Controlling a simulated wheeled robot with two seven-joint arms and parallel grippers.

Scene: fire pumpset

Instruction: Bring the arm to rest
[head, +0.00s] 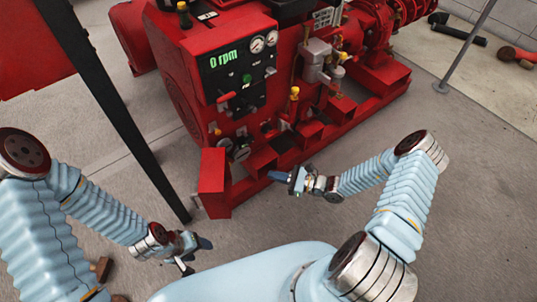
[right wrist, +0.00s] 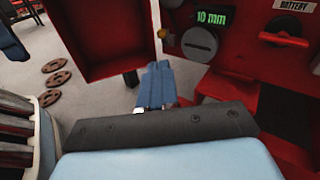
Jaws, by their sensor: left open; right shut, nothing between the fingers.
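My right arm (head: 405,200) reaches in from the lower right, bent at the elbow. My right gripper (head: 275,176) is just in front of the red pumpset (head: 200,60), near the red box at its front corner. In the right wrist view my right gripper's blue fingers (right wrist: 155,85) are together with nothing between them. My left gripper (head: 200,248) hangs low over the floor at the lower left, open and empty, apart from the pumpset.
An open red box (head: 214,180) stands at the pumpset's corner. A red BATTERY switch (right wrist: 283,39) and a grey round knob (right wrist: 200,44) are on the panel by the right gripper. A black post (head: 115,110) rises at left. Grey floor (head: 480,200) at right is clear.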

